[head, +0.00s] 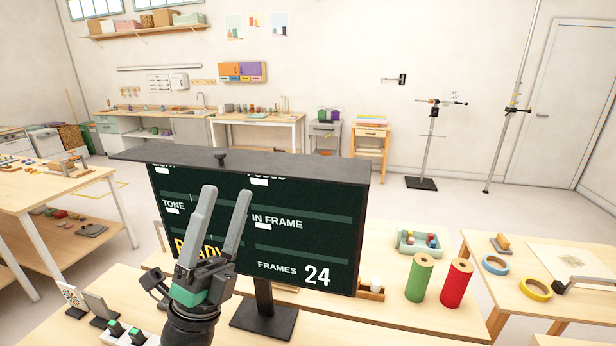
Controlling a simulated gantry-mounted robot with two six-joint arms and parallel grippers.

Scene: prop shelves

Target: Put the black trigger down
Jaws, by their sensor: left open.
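My left gripper (226,192) is open and empty, its two grey fingers pointing up in front of the dark display board (310,205). A small black knob (221,158) stands upright on the board's top ledge, just above and behind the fingertips in the picture. It may be the black trigger, but I cannot tell for sure. The gripper does not visibly hold it. The board reads "IN FRAME" and "FRAMES 24"; the gripper covers part of its lower left text. My right gripper is out of view.
White switch units with green and black parts (115,328) sit at the lower left, beside a tilted grey plate (101,308). Green (419,278) and red (456,283) rolls stand right of the board, near a pale green tray (418,243). Tape rings (535,289) lie farther right.

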